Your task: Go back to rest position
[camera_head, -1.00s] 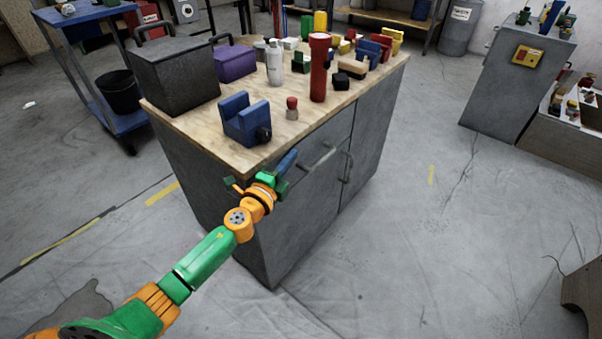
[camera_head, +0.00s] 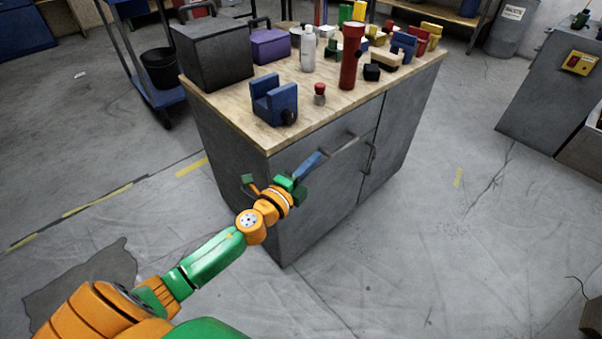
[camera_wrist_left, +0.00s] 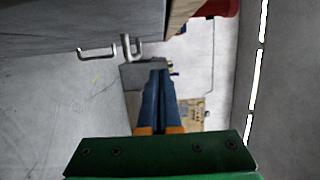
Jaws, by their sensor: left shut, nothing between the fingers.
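My left arm comes in from the lower left in the head view. Its gripper (camera_head: 312,163) is in front of the grey cabinet's upper front, below the worktop edge and close to a drawer handle (camera_head: 343,145). In the left wrist view the two blue fingers (camera_wrist_left: 158,95) lie side by side, shut and empty. I cannot tell whether the fingers touch the cabinet. My right gripper is not in view.
The grey cabinet (camera_head: 235,150) carries a wooden top (camera_head: 250,125) with a blue vise (camera_head: 274,100), a red flashlight (camera_head: 351,55), a white bottle (camera_head: 308,50) and a dark toolbox (camera_head: 213,55). A blue cart (camera_head: 150,85) stands at left. Floor at right is open.

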